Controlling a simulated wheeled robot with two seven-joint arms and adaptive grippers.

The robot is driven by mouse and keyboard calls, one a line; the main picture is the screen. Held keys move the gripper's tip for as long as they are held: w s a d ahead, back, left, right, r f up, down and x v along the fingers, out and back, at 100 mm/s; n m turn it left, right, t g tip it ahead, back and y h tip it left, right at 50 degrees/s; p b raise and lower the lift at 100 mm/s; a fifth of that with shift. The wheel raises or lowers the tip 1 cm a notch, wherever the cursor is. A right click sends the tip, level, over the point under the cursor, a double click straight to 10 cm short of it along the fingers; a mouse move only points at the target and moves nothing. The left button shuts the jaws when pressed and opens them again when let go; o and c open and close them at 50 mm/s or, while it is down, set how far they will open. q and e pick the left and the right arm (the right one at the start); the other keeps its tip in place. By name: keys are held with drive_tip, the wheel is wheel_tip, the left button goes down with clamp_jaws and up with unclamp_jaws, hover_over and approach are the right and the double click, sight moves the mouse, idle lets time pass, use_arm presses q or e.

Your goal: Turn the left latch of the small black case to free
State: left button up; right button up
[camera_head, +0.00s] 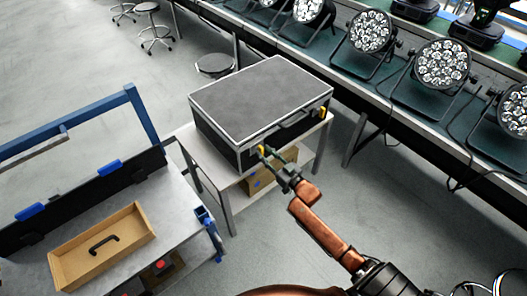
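The small black case (262,92) has a grey top with light metal edges and sits closed on a small white table. Its left latch (262,149) is a small yellow piece on the front face, near the left front corner. A second yellow latch (321,112) is near the right end of that face. My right gripper (268,157) reaches in from the lower right, with its fingertips at or very near the left latch. Contact and finger gap are too small to make out. My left gripper is not in view.
A cardboard box (262,180) is under the white table (226,178). A bench with several par cans (441,64) runs along the right. A workbench with a wooden tray (102,246) is at the lower left. Round stools (214,66) stand behind. Floor right of the case is clear.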

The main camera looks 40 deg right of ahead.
drive_tip(key=shift+w+a, duration=0.1)
drive_tip(key=shift+w, duration=0.85)
clamp_jaws()
drive_tip(key=shift+d, duration=0.2)
